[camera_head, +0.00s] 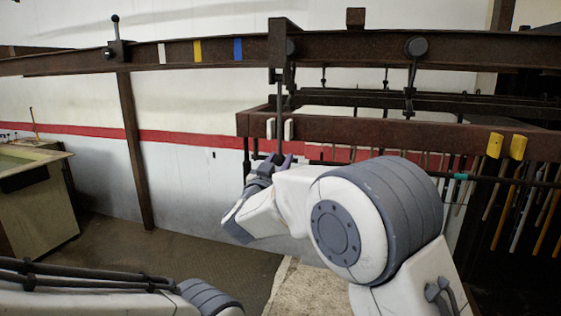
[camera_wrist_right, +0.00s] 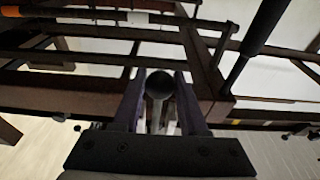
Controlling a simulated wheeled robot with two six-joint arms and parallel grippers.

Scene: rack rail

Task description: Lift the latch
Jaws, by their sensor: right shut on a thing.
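My right gripper (camera_head: 279,160) is raised below the overhead rail, at the lower end of a dark upright rod (camera_head: 279,122) that hangs from a bracket on the rail. In the right wrist view, my right gripper (camera_wrist_right: 160,90) has its two fingers on either side of a dark round-ended rod (camera_wrist_right: 159,84) and is shut on it. I take this to be the same hanging rod; which part is the latch is not certain. A small lever with a black knob (camera_head: 116,32) stands on the rail at the left. My left gripper is out of view.
The rusty rail (camera_head: 345,46) crosses the top, with white, yellow and blue marks. A brown rack beam (camera_head: 370,131) with yellow blocks is behind my right gripper. Several rods hang at the right. A bench (camera_head: 45,210) stands at the left; the floor between is clear.

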